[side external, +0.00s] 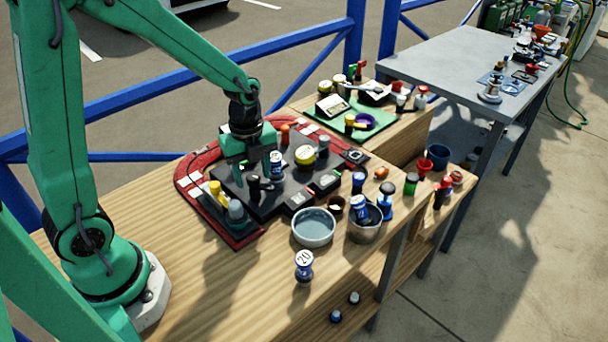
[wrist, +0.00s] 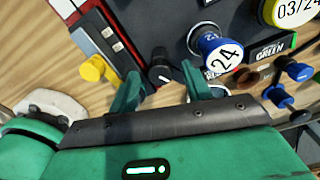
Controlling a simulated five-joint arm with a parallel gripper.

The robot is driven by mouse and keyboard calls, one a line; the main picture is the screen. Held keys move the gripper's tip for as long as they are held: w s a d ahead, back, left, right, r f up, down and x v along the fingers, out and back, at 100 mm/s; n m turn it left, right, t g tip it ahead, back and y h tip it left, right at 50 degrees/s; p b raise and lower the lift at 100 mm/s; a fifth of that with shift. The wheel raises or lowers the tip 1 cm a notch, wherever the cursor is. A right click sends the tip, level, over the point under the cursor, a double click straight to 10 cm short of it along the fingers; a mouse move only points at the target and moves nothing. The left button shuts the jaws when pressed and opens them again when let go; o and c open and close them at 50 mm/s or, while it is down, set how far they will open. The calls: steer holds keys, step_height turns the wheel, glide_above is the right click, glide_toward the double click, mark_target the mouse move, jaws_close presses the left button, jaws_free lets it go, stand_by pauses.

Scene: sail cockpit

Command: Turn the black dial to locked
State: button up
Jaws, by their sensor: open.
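The black dial (wrist: 160,72) is a small round knob with a pale pointer line, mounted on the dark panel (wrist: 165,25). In the wrist view it lies between and just beyond the fingers of my gripper (wrist: 160,84). The fingers are open, one on each side, with a gap to the dial; I cannot tell their height over it. In the side external view my gripper (side external: 255,175) points down over the panel's near left part, and the dial is hard to make out there. No locked mark can be read.
A blue knob marked 24 (wrist: 220,55) stands close to the right finger. A yellow knob (wrist: 92,68) is left of the left finger. A yellow 03/24 cap (wrist: 295,12) is farther right. A grey bowl (side external: 314,227) sits right of the panel. The table's front left is clear.

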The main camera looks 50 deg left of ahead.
steer(key=shift+f, duration=0.1)
steer(key=c, duration=1)
steer(key=shift+n, duration=0.3)
steer(key=n, duration=0.5)
steer(key=shift+n, duration=0.3)
steer(key=n, duration=0.5)
steer(key=shift+n, duration=0.4)
steer(key=o, duration=1)
